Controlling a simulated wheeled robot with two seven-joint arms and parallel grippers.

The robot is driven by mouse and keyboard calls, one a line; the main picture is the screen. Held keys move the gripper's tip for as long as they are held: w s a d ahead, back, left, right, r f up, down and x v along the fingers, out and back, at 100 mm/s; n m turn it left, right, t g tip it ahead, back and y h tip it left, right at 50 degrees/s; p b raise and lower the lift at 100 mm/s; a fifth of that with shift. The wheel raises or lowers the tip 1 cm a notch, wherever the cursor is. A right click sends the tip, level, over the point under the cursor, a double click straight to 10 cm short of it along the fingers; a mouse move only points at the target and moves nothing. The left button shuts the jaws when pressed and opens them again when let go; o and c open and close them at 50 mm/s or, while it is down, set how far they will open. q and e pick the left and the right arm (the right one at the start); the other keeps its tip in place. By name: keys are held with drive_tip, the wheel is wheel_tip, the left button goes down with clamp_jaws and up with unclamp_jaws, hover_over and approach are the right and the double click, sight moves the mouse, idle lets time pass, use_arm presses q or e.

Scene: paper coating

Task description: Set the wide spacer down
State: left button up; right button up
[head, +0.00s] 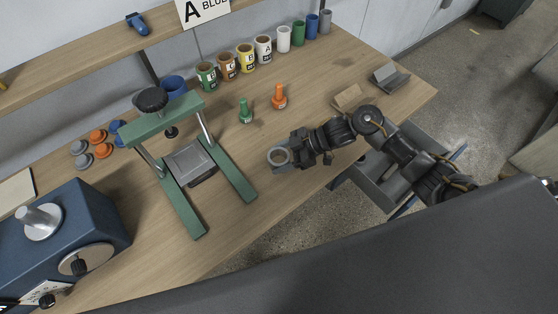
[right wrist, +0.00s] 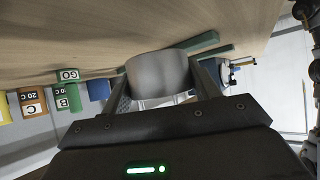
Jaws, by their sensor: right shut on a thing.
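The wide spacer (head: 279,156) is a short grey ring, held at the tip of my right gripper (head: 284,160) near the middle of the wooden table. In the right wrist view the spacer (right wrist: 158,75) sits between the two fingers of the right gripper (right wrist: 160,90), which is shut on it. The spacer is over the table, close to its front edge; I cannot tell whether it touches the tabletop. My left gripper is not in the head view.
A green press frame (head: 239,178) stands left of the spacer. A green bottle (head: 246,112) and an orange one (head: 279,97) stand behind it. Several labelled cans (head: 246,58) line the back. Blue machine (head: 75,235) at left. An open drawer (head: 390,180) lies below my right arm.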

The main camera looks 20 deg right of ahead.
drive_tip(key=shift+w+a+f, duration=0.15)
drive_tip(key=shift+w+f, duration=0.15)
drive_tip(key=shift+f, duration=0.05)
wheel_tip(320, 180, down, 2)
drive_tip(key=shift+p, duration=0.55)
drive_tip(key=shift+f, duration=0.5)
drive_tip(key=shift+f, duration=0.1)
drive_tip(key=shift+f, duration=0.15)
drive_tip(key=o, duration=1)
